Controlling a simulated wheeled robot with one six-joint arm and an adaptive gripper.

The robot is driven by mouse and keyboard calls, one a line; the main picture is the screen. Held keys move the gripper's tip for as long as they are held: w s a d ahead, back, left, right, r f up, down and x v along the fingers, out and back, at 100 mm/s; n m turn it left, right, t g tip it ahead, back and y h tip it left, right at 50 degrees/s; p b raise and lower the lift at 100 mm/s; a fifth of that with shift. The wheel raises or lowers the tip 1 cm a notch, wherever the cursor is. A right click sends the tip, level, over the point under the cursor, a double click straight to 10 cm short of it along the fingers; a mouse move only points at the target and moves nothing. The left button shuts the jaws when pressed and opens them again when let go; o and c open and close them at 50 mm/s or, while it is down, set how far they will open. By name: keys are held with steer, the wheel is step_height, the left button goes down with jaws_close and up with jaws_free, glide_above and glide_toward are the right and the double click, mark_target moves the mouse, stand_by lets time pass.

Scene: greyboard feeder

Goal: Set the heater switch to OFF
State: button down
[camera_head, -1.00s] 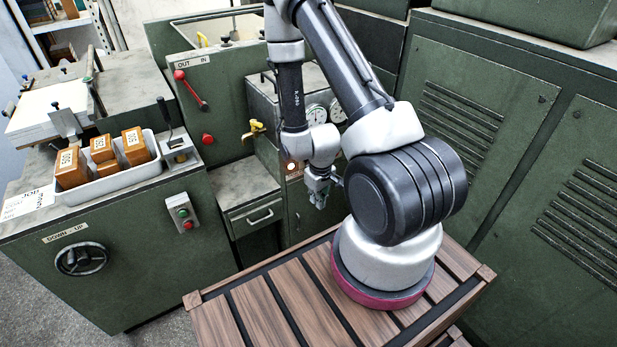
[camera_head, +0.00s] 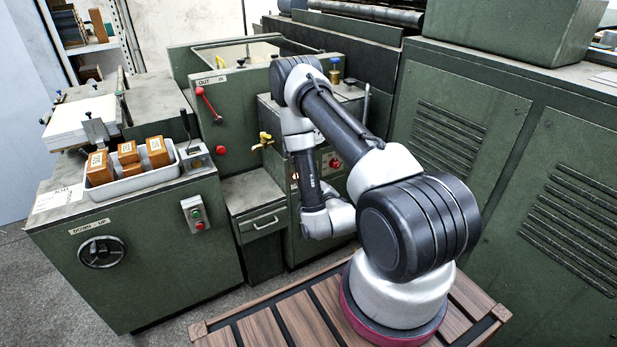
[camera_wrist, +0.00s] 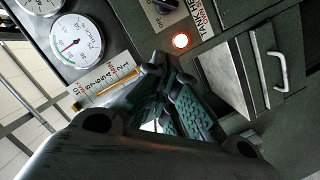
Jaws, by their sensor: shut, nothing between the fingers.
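The heater switch (camera_wrist: 166,5) is a dark rotary knob at the top edge of the wrist view, partly cut off. It sits by a label reading TANK and, it seems, HEATER (camera_wrist: 199,12); its setting cannot be read. A lit orange-red lamp (camera_wrist: 181,41) is just below it. My gripper (camera_wrist: 163,70) is shut and empty, its fingertips below and left of the lamp in the picture. The fingers appear apart from the knob. In the head view my gripper and the switch are hidden behind my arm.
A round gauge (camera_wrist: 76,40) and a thermometer scale (camera_wrist: 105,82) are left of the fingers. A drawer handle (camera_wrist: 277,71) is at right. In the head view, a yellow valve (camera_head: 263,141) and a red-knobbed lever (camera_head: 208,103) stand left of my arm.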

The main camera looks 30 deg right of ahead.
steer(key=shift+w, duration=0.1)
steer(key=w+d+f, duration=0.4)
steer(key=w, duration=0.5)
steer(key=shift+w+f, duration=0.3)
steer(key=shift+w, duration=0.05)
steer(key=shift+w, duration=0.1)
steer(key=shift+n, duration=0.3)
